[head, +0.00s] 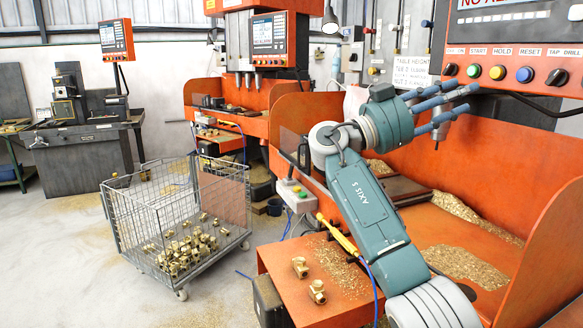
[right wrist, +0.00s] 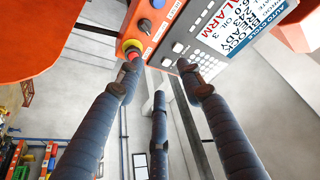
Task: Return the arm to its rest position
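My right arm (head: 365,205) rises from the lower right of the head view and bends at the top. Its gripper (head: 458,105) has blue fingers and points right, in front of the orange machine's control panel (head: 512,65). In the right wrist view the fingers of this gripper (right wrist: 160,72) stand apart with nothing between them. The control panel (right wrist: 190,45) shows beyond the fingertips there, with an alarm on its screen. I cannot tell whether a finger touches it. My left gripper is in neither view.
An orange stand (head: 335,300) with brass fittings (head: 317,291) is below the arm. A wire cart (head: 130,225) of brass parts stands left on open floor. The machine's orange side wall (head: 540,245) and chip-covered bed (head: 465,265) lie close to the right of the arm.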

